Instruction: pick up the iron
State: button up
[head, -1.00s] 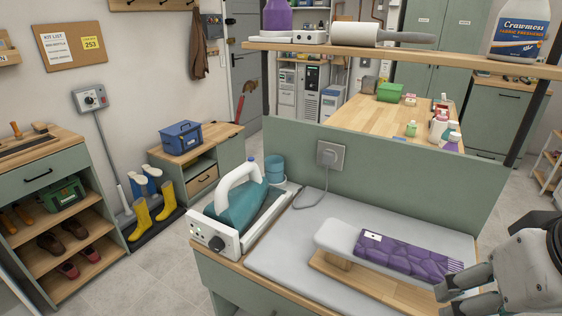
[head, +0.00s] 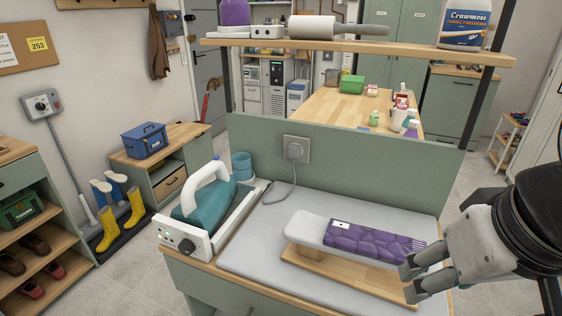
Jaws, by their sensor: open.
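The iron (head: 205,202) is teal with a white arched handle. It rests in a white station (head: 188,243) with a dial, at the left end of the workbench. My gripper (head: 411,279) is at the right, near the right end of a small ironing board (head: 305,229). It is open, its two grey fingers apart with nothing seen between them. It is well to the right of the iron and apart from it.
A folded purple towel (head: 365,242) lies on the small board, between my gripper and the iron. A grey pad (head: 254,255) covers the bench. A green back panel (head: 370,170) with a socket (head: 296,149) stands behind. A wooden shelf (head: 360,46) hangs above, holding a lint roller (head: 312,27) and bottles.

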aim_at(205, 208)
jog(key=i+j+u, duration=0.1)
jog(key=j, duration=0.3)
jog(key=i+j, duration=0.1)
jog(key=j, duration=0.35)
jog(key=i+j+u, duration=0.15)
jog(key=j, duration=0.25)
jog(key=i+j, duration=0.1)
jog(key=j, duration=0.3)
jog(key=i+j+u, duration=0.15)
jog(key=j, duration=0.25)
